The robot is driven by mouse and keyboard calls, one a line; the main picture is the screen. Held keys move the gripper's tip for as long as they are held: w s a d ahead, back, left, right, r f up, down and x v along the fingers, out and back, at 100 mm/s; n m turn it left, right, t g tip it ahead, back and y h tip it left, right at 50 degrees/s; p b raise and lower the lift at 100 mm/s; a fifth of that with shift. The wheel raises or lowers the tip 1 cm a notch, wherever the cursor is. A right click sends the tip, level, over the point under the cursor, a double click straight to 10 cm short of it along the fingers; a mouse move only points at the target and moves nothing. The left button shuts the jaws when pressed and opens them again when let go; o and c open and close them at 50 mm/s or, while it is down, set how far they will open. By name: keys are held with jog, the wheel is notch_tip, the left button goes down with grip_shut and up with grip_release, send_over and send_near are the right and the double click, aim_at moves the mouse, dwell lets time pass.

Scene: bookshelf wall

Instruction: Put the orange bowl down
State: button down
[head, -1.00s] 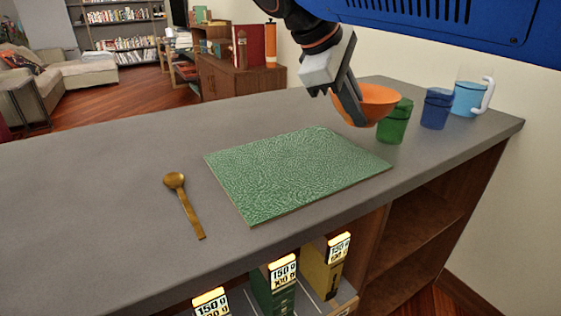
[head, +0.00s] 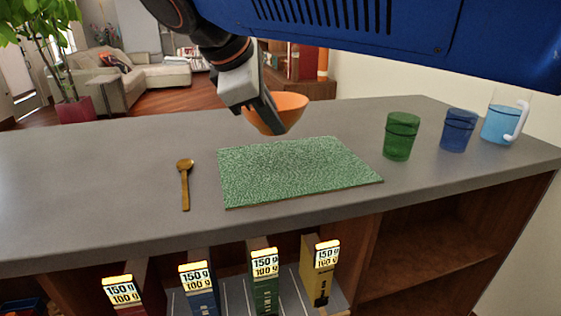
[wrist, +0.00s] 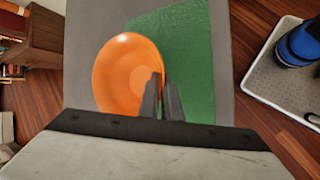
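The orange bowl (head: 283,112) is held by its rim in my gripper (head: 270,120), upright or nearly so. In the head view it shows above the back edge of the green textured mat (head: 298,172). In the wrist view the bowl (wrist: 125,70) lies left of the two dark fingers (wrist: 161,98), which are close together at its right wall. The mat (wrist: 195,50) shows beneath and to the right of it. The bowl appears to be above the counter; its exact height is hard to tell. Part of the bowl is hidden behind the fingers.
A gold spoon (head: 185,183) lies left of the mat. A green cup (head: 401,137), a blue cup (head: 458,131) and a light blue mug (head: 503,122) stand to the right. The grey counter (head: 90,180) is clear at the left.

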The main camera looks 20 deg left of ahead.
jog(key=f, duration=0.4)
jog(key=shift+s+a, duration=0.15)
jog(key=shift+s, duration=0.05)
jog(key=shift+f, duration=2.15)
jog(key=c, duration=2)
grip_release()
jog(key=shift+o, duration=0.3)
jog(key=v, duration=1.2)
jog(key=shift+w+r, duration=0.1)
